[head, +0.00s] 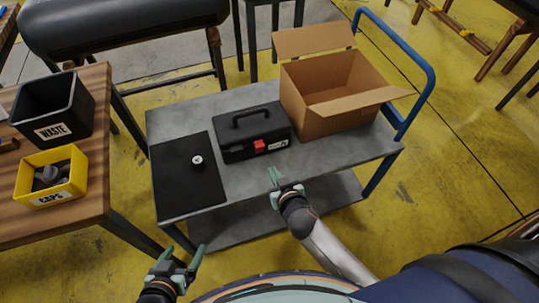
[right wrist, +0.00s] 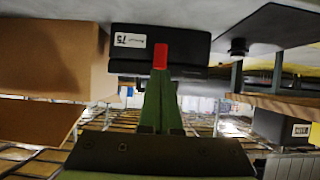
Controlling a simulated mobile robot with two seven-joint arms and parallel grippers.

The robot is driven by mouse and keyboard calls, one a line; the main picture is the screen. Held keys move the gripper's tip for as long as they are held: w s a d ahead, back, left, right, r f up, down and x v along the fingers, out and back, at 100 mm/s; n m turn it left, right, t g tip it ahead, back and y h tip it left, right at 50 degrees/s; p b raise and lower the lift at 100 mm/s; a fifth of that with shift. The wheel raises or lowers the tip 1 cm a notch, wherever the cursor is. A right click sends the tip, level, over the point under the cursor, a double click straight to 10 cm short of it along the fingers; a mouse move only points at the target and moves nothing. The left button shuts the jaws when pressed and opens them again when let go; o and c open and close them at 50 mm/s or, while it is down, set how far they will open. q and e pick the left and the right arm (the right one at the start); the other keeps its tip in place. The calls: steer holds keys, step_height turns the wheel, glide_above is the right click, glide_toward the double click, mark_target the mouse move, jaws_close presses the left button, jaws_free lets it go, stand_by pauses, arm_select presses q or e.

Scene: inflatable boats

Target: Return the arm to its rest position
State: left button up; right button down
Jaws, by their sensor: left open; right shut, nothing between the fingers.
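My right gripper (head: 275,178) reaches over the front part of the grey cart, just in front of a black toolbox (head: 240,147). Its green fingers are together with nothing between them; they show in the right wrist view (right wrist: 159,100), where their tips overlap the toolbox's red latch (right wrist: 160,57). I cannot tell whether they touch it. The toolbox (right wrist: 135,45) has a closed lid and a label beside the latch. My left gripper (head: 178,266) is low at the bottom left, fingers apart and empty, clear of the cart.
The cart (head: 240,190) also holds an open cardboard box (head: 330,110) and a black mat (head: 180,180) with a small round object (head: 197,161). A wooden table (head: 95,190) at left carries a black WASTE bin (head: 70,100) and a yellow CAPS bin (head: 75,185). A blue handle (head: 420,60) rises at right.

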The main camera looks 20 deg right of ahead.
steer(key=shift+s+a+f, duration=0.1)
steer(key=shift+s+a, duration=0.05)
steer(key=shift+a, duration=0.05)
arm_select(q)
steer(key=shift+n+y, duration=0.4)
steer(key=shift+y, duration=0.1)
steer(key=a+p, duration=0.1)
steer(key=s+a+p, duration=0.1)
steer(key=a+p, duration=0.1)
steer(key=p, duration=0.1)
steer(key=shift+s+a+r, duration=0.25)
steer(key=shift+s+r, duration=0.15)
arm_select(e)
steer(key=s+d+n+g+y, duration=0.1)
steer(key=s+d+g+y, duration=0.1)
steer(key=s, duration=1.3)
steer(key=shift+s+d+r+n+g, duration=0.3)
steer(key=shift+d+g, duration=0.2)
steer(key=shift+d, duration=0.15)
